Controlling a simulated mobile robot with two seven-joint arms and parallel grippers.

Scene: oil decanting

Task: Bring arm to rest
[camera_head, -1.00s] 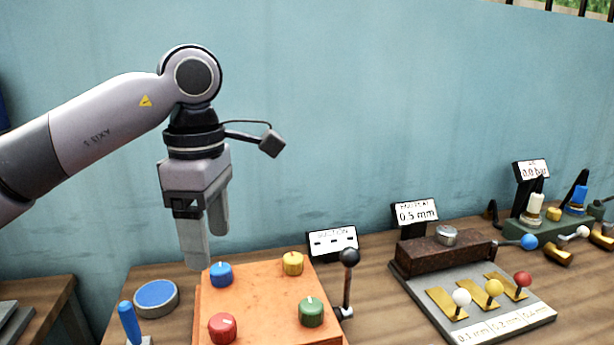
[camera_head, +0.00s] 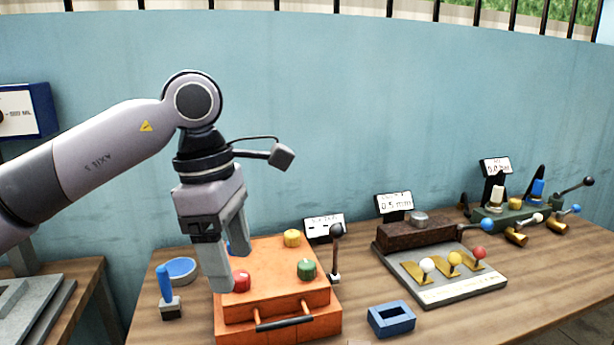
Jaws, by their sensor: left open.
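My left gripper (camera_head: 232,272) comes in from the left and points down over the left part of an orange box (camera_head: 265,265). Its two fingers are apart with nothing seen between them. The fingers overlap the red knob (camera_head: 241,281) and hide most of the blue knob (camera_head: 231,249) in the picture. I cannot tell whether the fingertips touch the box. A yellow knob (camera_head: 292,238) and a green knob (camera_head: 306,268) stand clear on the box top. My right gripper is not in view.
A black-knobbed lever (camera_head: 336,252) stands right of the box. A blue frame (camera_head: 391,319) lies on the wooden table in front. A grey plate with coloured levers (camera_head: 455,286) and a green valve stand (camera_head: 508,217) are further right. A blue-handled tool (camera_head: 166,289) stands left.

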